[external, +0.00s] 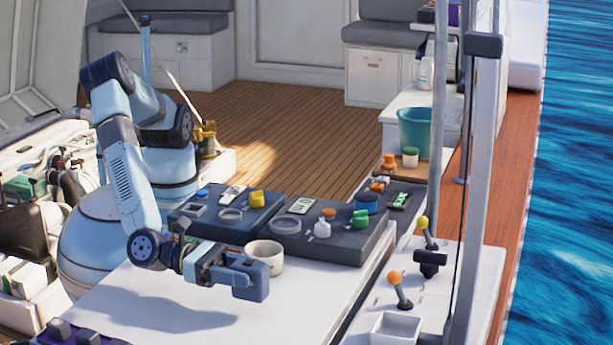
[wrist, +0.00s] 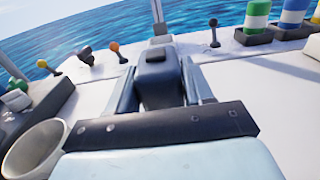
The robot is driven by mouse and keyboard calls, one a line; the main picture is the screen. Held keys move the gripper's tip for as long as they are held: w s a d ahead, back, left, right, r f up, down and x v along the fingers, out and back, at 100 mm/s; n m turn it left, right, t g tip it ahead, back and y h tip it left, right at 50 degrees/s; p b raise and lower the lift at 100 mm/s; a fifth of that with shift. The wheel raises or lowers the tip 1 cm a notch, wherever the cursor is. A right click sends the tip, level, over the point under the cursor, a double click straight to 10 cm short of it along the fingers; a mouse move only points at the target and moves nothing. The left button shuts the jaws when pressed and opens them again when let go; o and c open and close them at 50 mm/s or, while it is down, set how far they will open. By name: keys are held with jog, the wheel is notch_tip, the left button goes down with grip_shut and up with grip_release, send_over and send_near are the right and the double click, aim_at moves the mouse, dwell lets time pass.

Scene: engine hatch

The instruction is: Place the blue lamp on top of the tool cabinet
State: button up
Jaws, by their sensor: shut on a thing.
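In the wrist view my gripper (wrist: 162,80) has a finger on each side of the lamp (wrist: 156,72), which has a small black raised part on top. The lamp's lower side is hidden there. I cannot tell which thing is the tool cabinet; two low dark cases (external: 352,243) with knobs and small items on top stand behind the gripper.
The pale cup (external: 264,256) stands close behind my gripper; it also shows in the wrist view (wrist: 35,150). Levers with yellow (external: 422,222) and orange (external: 395,278) knobs stand on the right-hand console. Striped canisters (wrist: 293,18) stand at the right.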

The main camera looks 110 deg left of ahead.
aim_at(243, 289)
jog(key=shift+w+d+f, duration=0.25)
jog(key=shift+f, duration=1.6)
jog(key=shift+f, duration=0.1)
jog(key=o, duration=1.2)
jog(key=s, duration=1.2)
jog(key=shift+a, duration=0.1)
